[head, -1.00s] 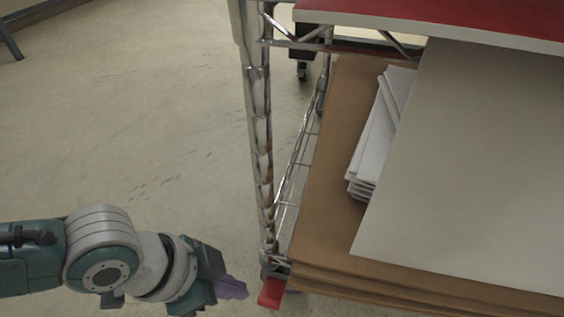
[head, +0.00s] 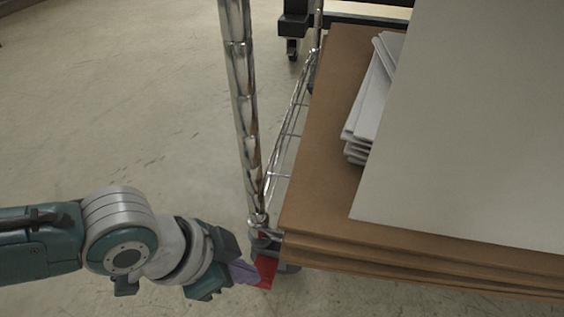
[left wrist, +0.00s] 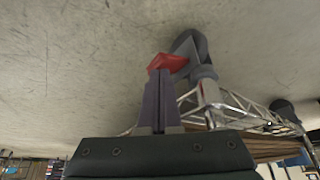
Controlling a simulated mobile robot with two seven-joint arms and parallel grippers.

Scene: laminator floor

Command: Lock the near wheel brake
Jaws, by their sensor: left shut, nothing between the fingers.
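The red brake pedal (head: 265,269) sits at the foot of the cart's near corner post, by the near wheel (head: 288,268). In the left wrist view the red pedal (left wrist: 168,63) sticks out beside the dark wheel (left wrist: 193,48). My left gripper (head: 246,273) is shut and empty. Its purple fingertips are at the pedal's left side in the head view, and in the left wrist view the fingertips (left wrist: 158,75) overlap the pedal's near end. I cannot tell whether they touch it. My right gripper is in neither view.
The chrome cart post (head: 245,110) rises just above the pedal. Brown boards (head: 310,170) on the cart's lower shelf, with white stacked pieces (head: 370,110) and a large pale sheet (head: 460,130), fill the right side. Concrete floor (head: 110,110) at left is clear.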

